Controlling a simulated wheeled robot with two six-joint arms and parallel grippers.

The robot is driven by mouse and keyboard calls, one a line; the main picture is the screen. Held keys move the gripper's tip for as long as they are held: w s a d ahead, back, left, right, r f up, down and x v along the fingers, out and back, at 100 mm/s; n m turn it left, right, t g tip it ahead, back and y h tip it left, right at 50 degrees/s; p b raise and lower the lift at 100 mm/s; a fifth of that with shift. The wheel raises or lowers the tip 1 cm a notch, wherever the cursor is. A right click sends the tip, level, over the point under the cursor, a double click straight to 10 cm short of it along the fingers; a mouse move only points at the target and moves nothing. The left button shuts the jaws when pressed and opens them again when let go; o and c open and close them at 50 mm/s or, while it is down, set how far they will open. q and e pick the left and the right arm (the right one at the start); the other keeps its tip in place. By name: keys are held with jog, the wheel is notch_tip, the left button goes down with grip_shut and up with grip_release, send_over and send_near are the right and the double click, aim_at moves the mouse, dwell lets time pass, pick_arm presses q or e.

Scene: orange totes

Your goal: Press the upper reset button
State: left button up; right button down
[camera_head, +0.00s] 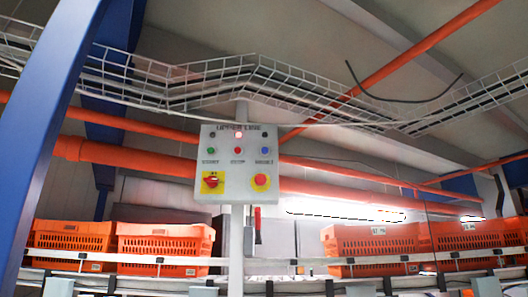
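A pale grey control panel (237,194) is mounted upright on a white post (237,245) in the middle of the head view. The small label under the blue one seems to read RESET. Neither of my grippers is in view.
Orange totes (160,243) stand on a railed conveyor (150,260) at left, and more totes (370,240) at right. A blue column (50,130) crosses the left side. A wire cable tray (255,78) and orange pipes (130,155) run overhead. Nothing covers the panel's front.

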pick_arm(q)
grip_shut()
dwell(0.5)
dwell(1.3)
